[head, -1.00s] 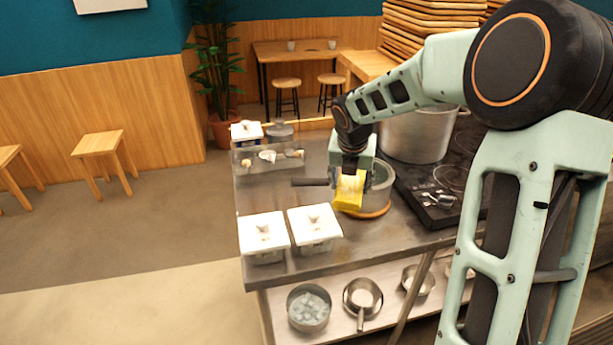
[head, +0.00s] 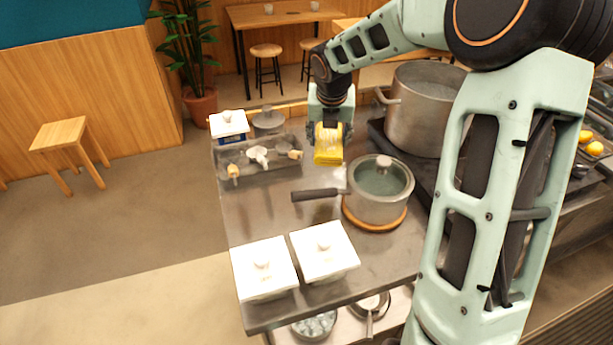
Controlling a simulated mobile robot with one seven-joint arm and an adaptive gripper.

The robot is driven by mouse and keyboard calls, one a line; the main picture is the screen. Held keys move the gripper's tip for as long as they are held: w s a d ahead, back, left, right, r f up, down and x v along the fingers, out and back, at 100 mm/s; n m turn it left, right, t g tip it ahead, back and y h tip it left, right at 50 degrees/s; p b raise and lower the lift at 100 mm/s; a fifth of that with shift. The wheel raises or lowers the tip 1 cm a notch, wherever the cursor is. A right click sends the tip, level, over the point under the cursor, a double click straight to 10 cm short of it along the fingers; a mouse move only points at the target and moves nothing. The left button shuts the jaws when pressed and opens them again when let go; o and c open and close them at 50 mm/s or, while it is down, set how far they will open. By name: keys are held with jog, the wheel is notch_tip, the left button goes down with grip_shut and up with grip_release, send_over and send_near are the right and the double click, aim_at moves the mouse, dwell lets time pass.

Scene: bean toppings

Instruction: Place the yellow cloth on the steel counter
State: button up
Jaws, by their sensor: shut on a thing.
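The yellow cloth (head: 328,155) is held in my gripper (head: 327,135), which is shut on it. The cloth hangs below the fingers, over the back part of the steel counter (head: 257,217). It is behind the lidded saucepan and right of the small tray. I cannot tell whether its lower edge touches the counter.
A lidded saucepan (head: 378,199) stands on an orange-brown mat, its dark handle pointing left. A large pot (head: 418,112) is at the back right. A tray (head: 268,178) with several utensils is at the left. Two white lidded containers (head: 263,268) (head: 324,251) stand in front. The counter's middle left is clear.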

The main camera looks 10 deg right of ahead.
jog(key=b, duration=0.3)
send_near(313, 188)
jog(key=w+d+f, duration=0.1)
jog(key=d+f, duration=0.1)
jog(key=w+d+f, duration=0.2)
jog(key=shift+w+d+f, duration=0.15)
jog(key=a, duration=0.4)
jog(key=shift+s+a, duration=0.15)
jog(key=shift+s, duration=0.25)
jog(key=shift+f, duration=0.5)
jog(key=shift+d+f, duration=0.1)
jog(key=shift+d, duration=0.15)
jog(key=o, duration=1.3)
jog(key=shift+f, duration=0.1)
jog(key=shift+c, duration=0.2)
